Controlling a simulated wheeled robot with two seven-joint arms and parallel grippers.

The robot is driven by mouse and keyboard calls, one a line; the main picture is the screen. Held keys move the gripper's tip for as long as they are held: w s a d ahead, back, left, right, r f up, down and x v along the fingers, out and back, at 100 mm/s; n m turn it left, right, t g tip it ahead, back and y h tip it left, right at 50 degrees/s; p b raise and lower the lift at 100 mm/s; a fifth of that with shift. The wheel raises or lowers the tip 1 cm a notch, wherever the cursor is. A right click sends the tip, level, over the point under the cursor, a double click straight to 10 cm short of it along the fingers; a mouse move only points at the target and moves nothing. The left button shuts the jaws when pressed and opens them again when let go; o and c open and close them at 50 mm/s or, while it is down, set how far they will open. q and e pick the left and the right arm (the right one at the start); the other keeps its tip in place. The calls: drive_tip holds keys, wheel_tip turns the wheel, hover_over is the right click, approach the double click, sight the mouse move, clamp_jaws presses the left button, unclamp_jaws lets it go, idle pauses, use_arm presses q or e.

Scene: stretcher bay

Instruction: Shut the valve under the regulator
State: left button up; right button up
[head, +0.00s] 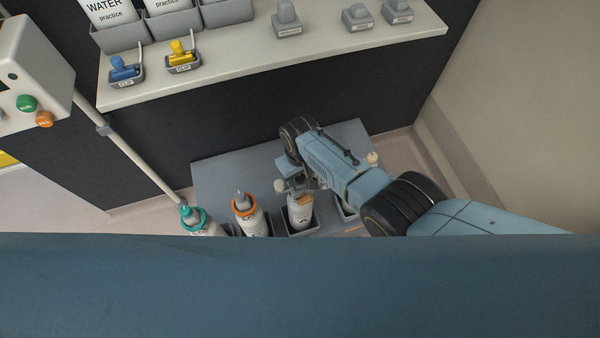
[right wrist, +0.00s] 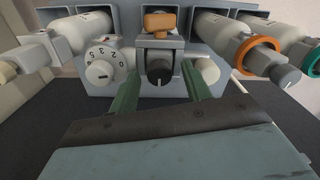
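In the right wrist view a grey regulator block carries a white numbered dial (right wrist: 103,66) on its left. A black round knob (right wrist: 160,71) with a light mark sits in the middle, below an orange-brown knob (right wrist: 158,22). My right gripper (right wrist: 160,92) is open, with one green finger on each side of the black knob; gaps show between fingers and knob. In the head view my right gripper (head: 292,178) is over a white cylinder (head: 300,213) in the rack and hides most of the regulator. My left gripper is not in view.
Cylinders with an orange collar (head: 245,210) and a teal collar (head: 195,220) stand left of the gripper. A control box (head: 30,75) is at the left. A blue surface (head: 300,290) blocks the lower view.

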sight(300, 177)
drive_tip(key=shift+r, duration=0.1)
drive_tip(key=shift+r+p, duration=0.35)
wheel_tip(300, 177, up, 12)
drive_tip(key=p, duration=0.5)
drive_tip(key=shift+r, duration=0.25)
drive_tip(key=shift+f, duration=0.1)
